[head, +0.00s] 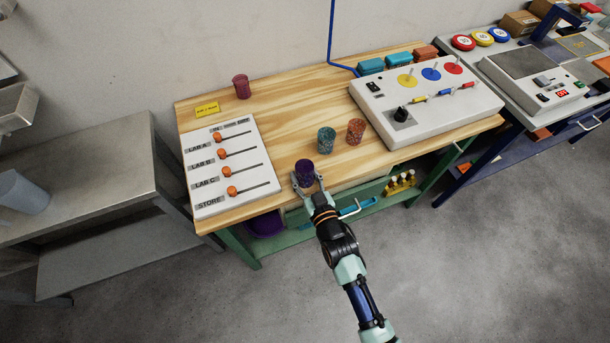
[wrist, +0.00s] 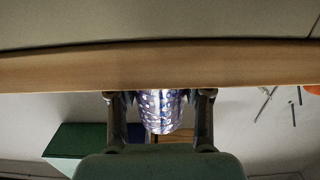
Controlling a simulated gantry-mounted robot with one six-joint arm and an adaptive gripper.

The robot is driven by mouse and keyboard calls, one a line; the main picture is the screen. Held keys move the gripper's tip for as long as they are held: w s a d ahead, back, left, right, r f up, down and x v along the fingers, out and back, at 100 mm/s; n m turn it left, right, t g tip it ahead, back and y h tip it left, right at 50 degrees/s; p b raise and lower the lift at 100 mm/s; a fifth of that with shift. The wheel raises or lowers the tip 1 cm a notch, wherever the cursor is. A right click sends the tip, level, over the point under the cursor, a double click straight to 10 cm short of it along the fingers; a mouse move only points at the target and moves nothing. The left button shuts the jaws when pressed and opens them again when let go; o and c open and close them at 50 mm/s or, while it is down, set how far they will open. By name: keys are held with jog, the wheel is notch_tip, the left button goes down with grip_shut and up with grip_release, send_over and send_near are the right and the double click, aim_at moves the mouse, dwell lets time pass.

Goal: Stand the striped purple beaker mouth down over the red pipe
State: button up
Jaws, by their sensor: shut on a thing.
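My gripper (head: 307,180) is shut on a dark purple beaker (head: 304,167) at the front edge of the wooden bench. In the wrist view, the purple beaker (wrist: 164,112) shows pale, spot-like marks between my gripper's fingers (wrist: 160,97); I cannot make out stripes. I cannot tell whether the beaker touches the bench. The white panel at the right carries upright pipes on yellow, blue and red discs. The red-disc pipe (head: 453,64) is the farthest right and has nothing over it.
A teal beaker (head: 326,140) and an orange-red beaker (head: 356,131) stand between my gripper and the pipe panel (head: 430,112). A maroon beaker (head: 241,87) stands at the back left. A slider board (head: 206,140) lies at left. Bare wood (head: 290,110) lies behind.

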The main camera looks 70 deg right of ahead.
jog(key=shift+f, duration=0.2)
jog(key=o, duration=0.9)
jog(key=v, duration=1.2)
jog(key=shift+r, duration=0.1)
